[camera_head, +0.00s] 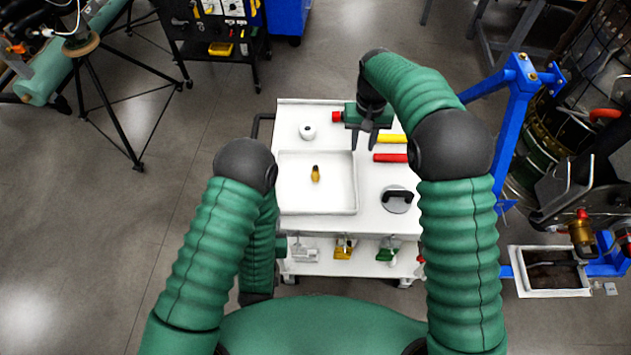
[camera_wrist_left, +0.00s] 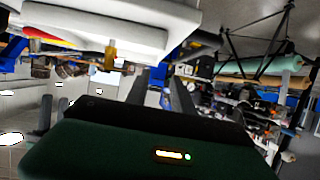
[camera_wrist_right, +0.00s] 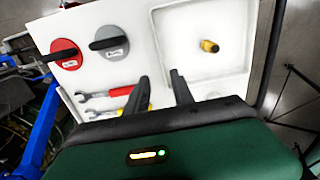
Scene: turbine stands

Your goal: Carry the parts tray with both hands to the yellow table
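The parts tray (camera_head: 335,195) is a shallow white square tray on a white cart; it also shows in the right wrist view (camera_wrist_right: 225,70). A small yellow and black part (camera_head: 316,174) lies in it. My right gripper (camera_head: 365,146) is open and empty, above the cart top near the tray's far right corner. In the head view my left gripper is hidden behind its arm at the cart's left. In the left wrist view my left gripper (camera_wrist_left: 163,85) has its fingers apart with nothing between them, close to the cart. I see no yellow table.
The white cart (camera_head: 290,110) also carries a white roll (camera_head: 308,132), red- and yellow-handled wrenches (camera_head: 392,157) and a grey handled disc (camera_head: 397,200). A blue frame (camera_head: 520,110) stands to the right, a black tripod (camera_head: 110,110) to the left.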

